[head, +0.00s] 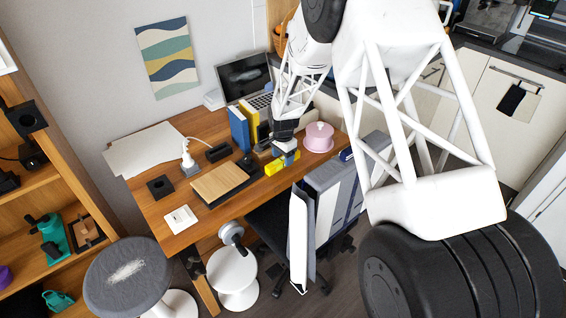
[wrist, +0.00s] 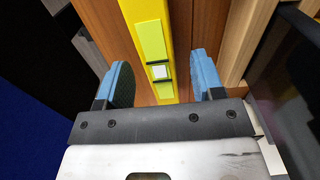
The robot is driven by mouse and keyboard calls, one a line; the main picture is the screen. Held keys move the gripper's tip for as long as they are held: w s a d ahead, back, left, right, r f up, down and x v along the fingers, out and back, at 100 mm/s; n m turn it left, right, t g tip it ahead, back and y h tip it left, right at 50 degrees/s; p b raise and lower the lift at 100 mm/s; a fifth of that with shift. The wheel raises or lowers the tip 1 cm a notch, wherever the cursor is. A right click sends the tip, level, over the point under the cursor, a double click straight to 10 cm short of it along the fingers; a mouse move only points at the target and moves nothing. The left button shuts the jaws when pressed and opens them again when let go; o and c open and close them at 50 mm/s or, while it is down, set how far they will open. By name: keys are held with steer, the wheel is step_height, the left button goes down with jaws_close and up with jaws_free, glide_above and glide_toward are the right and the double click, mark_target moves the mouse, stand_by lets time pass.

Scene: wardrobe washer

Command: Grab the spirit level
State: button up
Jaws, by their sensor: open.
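The spirit level is a yellow bar (head: 273,168) lying on the wooden desk near its front edge. In the wrist view the spirit level (wrist: 149,35) runs up from between my fingers to the top edge, with a paler strip and a small whitish vial window on it. My gripper (head: 286,149) is just above it in the head view. In the wrist view my gripper (wrist: 162,80) is open, its blue-padded fingers on either side of the bar with a visible gap on each side. Its near end is hidden behind my gripper.
A pink round box (head: 319,137) stands to the right on the desk. Blue and yellow binders (head: 240,127) and a dark item stand close on the left. A wooden board (head: 220,182) lies farther left. A laptop (head: 245,76) is behind. The desk's front edge is close.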

steer(key=shift+f, duration=1.05)
steer(key=shift+c, duration=0.3)
steer(key=c, duration=1)
steer(key=shift+r, duration=0.1)
steer(key=shift+r, duration=0.7)
step_height(320, 180, up, 2)
steer(key=s+d, duration=0.1)
steer(key=s, duration=0.4)
steer(key=s+d+r, duration=0.1)
steer(key=s+d, duration=0.1)
steer(key=s, duration=0.3)
steer(key=s+d, duration=0.1)
steer(key=s, duration=0.4)
steer(key=shift+s+d+r, duration=0.15)
steer(key=shift+d+r, duration=0.05)
steer(key=shift+d, duration=0.2)
